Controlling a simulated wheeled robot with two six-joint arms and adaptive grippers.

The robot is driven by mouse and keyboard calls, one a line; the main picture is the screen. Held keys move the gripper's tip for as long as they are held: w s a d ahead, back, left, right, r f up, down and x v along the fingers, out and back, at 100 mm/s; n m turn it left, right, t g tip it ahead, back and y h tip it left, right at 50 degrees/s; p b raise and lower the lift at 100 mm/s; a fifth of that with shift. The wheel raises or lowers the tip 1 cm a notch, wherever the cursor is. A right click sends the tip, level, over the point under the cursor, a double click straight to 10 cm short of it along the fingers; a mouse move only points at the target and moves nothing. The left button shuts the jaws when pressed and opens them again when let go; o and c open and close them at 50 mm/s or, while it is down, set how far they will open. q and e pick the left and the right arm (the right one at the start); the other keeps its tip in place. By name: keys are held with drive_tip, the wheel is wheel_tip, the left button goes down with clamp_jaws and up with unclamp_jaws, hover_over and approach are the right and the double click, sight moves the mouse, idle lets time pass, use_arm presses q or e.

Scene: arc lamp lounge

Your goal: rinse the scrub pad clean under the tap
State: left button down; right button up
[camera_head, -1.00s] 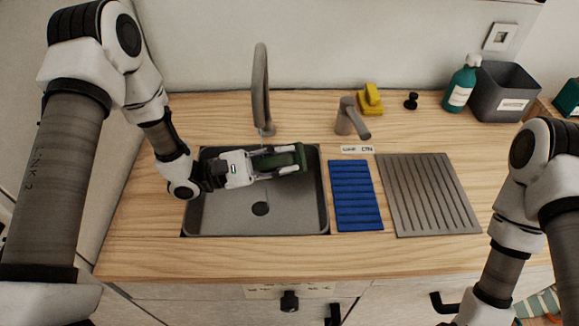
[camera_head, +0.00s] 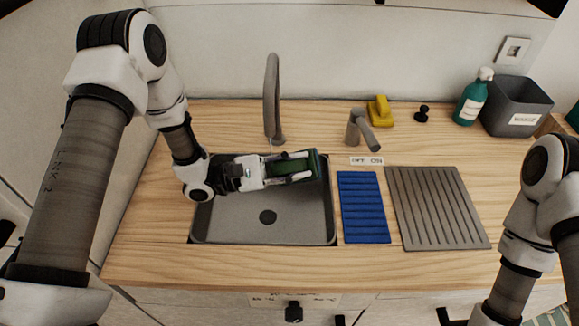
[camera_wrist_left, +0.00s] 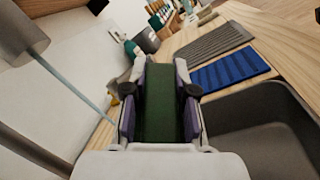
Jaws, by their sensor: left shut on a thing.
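The green scrub pad (camera_head: 290,168) is between the fingers of my left gripper (camera_head: 296,168), which is shut on it over the back right of the sink (camera_head: 225,232). In the left wrist view the pad (camera_wrist_left: 160,105) lies lengthwise between both fingers. The grey tap (camera_head: 272,95) arches up behind the sink. In the left wrist view a thin blue stream of water (camera_wrist_left: 78,88) runs from its spout (camera_wrist_left: 20,32), to the left of the pad and apart from it in the picture. A grey lever (camera_head: 358,128) stands right of the tap. My right gripper is out of view.
Right of the sink lie a blue ribbed mat (camera_head: 363,207) and a grey grooved board (camera_head: 437,208). A yellow object (camera_head: 378,110), a black knob (camera_head: 421,114), a teal bottle (camera_head: 470,100) and a grey bin (camera_head: 515,108) stand at the back. The counter's front strip is clear.

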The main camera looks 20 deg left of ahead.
use_arm(q)
drive_tip(key=shift+s+a+p, duration=0.3)
drive_tip(key=shift+a+p, duration=0.1)
drive_tip(key=shift+a, duration=0.1)
drive_tip(key=s+d, duration=0.4)
drive_tip(key=s, duration=0.2)
drive_tip(key=shift+s+d+p, duration=0.25)
drive_tip(key=shift+s+p, duration=0.1)
idle(0.4)
idle(1.1)
